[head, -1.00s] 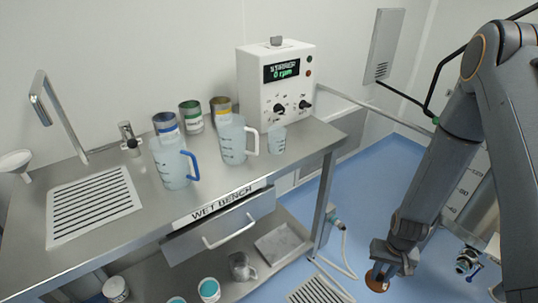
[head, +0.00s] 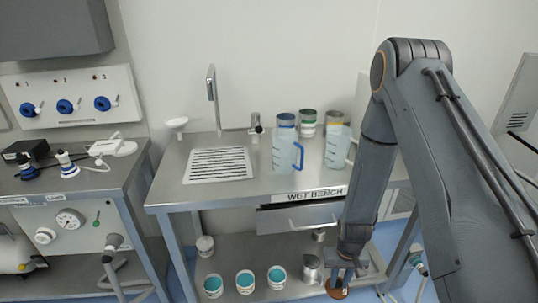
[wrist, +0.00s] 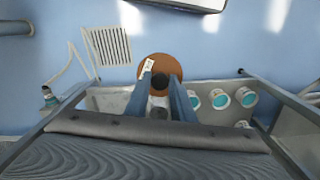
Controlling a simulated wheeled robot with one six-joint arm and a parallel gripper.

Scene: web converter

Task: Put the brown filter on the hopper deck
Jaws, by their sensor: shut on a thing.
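The brown filter (head: 337,293) is a round disc at the bottom of the head view, below my gripper (head: 343,272). In the wrist view the disc (wrist: 160,62) has a pale label on it and a dark knob at its middle. My gripper (wrist: 160,88) is shut on this middle part, with one finger on each side. The filter hangs in front of the wet bench. I cannot make out the hopper deck in either view.
The wet bench (head: 262,197) holds jugs, cans and a sink grate. Its drawer (head: 300,217) sticks out, and the lower shelf holds several white tubs with teal contents (head: 245,281). Another bench (head: 75,195) stands at the left. Blue floor (wrist: 215,50) shows in the wrist view.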

